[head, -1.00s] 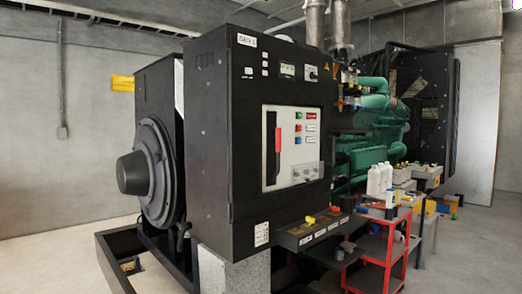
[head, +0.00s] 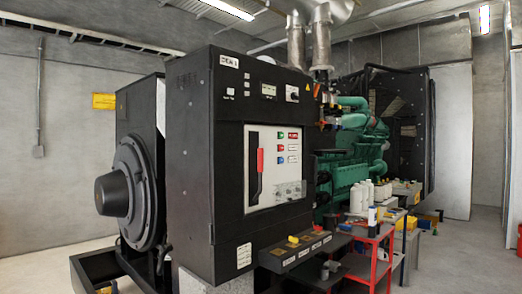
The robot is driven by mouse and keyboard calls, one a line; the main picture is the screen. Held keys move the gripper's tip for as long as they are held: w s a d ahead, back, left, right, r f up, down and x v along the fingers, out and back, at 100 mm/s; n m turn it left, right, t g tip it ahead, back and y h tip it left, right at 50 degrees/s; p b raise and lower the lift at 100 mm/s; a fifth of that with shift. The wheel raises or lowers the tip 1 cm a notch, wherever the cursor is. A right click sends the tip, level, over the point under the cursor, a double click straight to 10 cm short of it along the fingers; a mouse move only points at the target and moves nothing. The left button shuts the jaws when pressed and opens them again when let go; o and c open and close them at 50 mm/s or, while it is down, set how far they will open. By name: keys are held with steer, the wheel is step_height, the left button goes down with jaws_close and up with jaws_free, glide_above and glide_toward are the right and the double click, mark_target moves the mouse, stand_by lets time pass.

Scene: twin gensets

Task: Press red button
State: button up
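A small red button (head: 280,147) sits on the white panel (head: 293,172) set into the front of the black genset cabinet (head: 190,160). It is in a column between a green button (head: 280,135) above and a blue button (head: 280,160) below. Beside it is a red label (head: 293,147). A large red-and-black lever handle (head: 259,172) stands at the panel's left. Nothing covers the button. My gripper is not in view.
A shelf (head: 305,245) with a yellow knob juts out below the cabinet. A red cart (head: 375,258) with white bottles (head: 357,199) stands to the right. The black base frame (head: 90,275) sticks out at lower left. A green engine (head: 350,170) is behind.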

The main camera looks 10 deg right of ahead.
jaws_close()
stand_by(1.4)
